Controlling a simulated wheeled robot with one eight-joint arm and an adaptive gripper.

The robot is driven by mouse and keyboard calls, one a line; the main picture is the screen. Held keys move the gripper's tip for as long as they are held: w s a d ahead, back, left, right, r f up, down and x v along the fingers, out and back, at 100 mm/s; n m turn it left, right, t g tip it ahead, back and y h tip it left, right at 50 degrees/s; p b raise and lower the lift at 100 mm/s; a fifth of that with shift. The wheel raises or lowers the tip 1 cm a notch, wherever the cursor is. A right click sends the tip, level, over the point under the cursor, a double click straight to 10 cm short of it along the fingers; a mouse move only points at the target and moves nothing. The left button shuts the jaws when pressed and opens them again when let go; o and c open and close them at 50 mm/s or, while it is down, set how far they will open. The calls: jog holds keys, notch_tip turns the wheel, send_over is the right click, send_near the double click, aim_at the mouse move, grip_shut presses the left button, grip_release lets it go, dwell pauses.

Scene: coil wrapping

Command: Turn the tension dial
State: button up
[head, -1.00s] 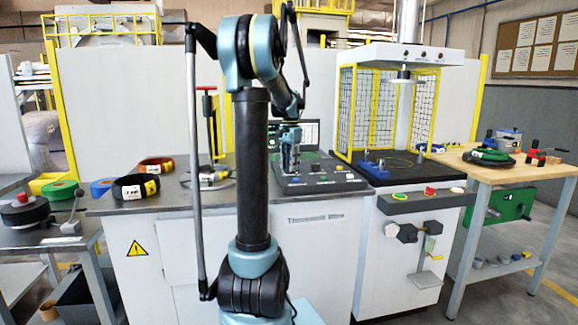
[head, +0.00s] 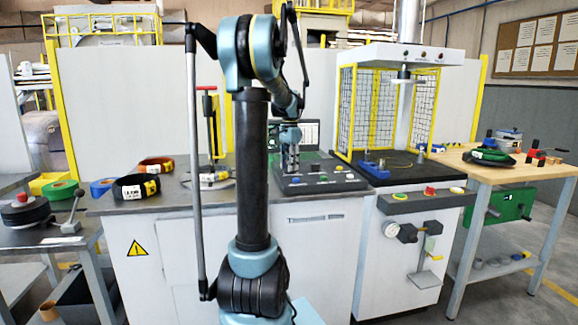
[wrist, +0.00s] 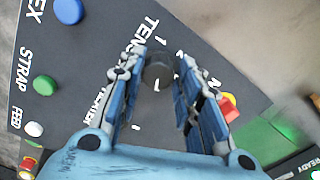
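The tension dial (wrist: 159,70) is a small dark round knob on the grey control panel, with white numbers and part of the word "TENSION" printed around it in the wrist view. My gripper (wrist: 162,63) is open, with one blue-and-grey finger on each side of the dial. Gaps show between the dial and both fingers; I cannot tell how far down the tips reach. In the head view my gripper (head: 290,168) points down over the control panel (head: 320,186), and the dial cannot be made out there.
On the panel, a blue button (wrist: 68,11), a green button (wrist: 45,85), a white button (wrist: 34,129) and a red button (wrist: 228,107) surround my fingers. A yellow-framed mesh cage (head: 375,110) stands to the right. Black coils (head: 136,188) lie at the left of the bench.

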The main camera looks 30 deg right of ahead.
jog(key=shift+o, duration=1.2)
notch_tip(320, 180, up, 12)
jog(key=shift+a+f, duration=0.1)
